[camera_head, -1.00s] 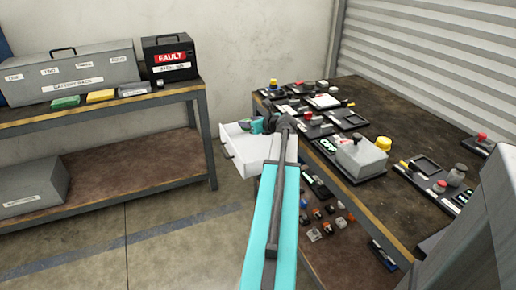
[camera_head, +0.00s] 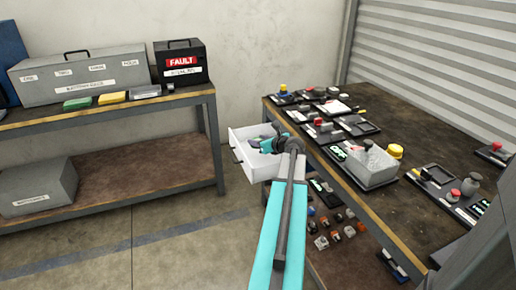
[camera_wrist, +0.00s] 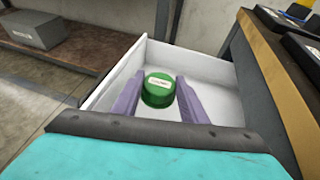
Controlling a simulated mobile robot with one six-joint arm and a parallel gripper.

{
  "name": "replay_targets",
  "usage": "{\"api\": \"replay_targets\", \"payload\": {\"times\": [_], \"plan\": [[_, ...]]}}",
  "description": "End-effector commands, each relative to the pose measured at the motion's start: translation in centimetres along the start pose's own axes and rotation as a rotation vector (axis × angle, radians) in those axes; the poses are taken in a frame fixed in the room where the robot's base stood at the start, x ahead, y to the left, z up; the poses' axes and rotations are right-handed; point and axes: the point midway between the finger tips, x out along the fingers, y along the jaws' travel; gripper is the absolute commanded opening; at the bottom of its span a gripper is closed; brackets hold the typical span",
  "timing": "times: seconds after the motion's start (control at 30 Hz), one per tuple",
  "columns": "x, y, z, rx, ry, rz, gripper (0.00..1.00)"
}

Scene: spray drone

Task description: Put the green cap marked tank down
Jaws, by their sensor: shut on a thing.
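The green cap (camera_wrist: 158,90) shows in the wrist view between the two purple fingers of my gripper (camera_wrist: 157,97). A small white label is on its top, with print too small to read. My gripper is shut on the cap, over or inside a white open drawer (camera_wrist: 109,89). I cannot tell whether the cap touches the drawer floor. In the head view my gripper (camera_head: 266,139) is at the drawer (camera_head: 238,150), and my wrist hides the cap there.
The drawer juts from the left side of the dark workbench (camera_head: 412,137), which carries several devices and trays. A shelf (camera_head: 185,99) at left holds a battery rack (camera_head: 80,76), a black FAULT box (camera_head: 181,61) and coloured blocks. The floor between is clear.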

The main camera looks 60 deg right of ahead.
Motion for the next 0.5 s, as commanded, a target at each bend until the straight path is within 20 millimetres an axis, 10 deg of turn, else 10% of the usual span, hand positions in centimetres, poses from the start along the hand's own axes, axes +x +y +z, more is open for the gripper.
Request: {"api": "replay_targets", "payload": {"times": [0.5], "plan": [[1.1,0.0,-2.7,0.001,0.0,0.0,0.16]]}}
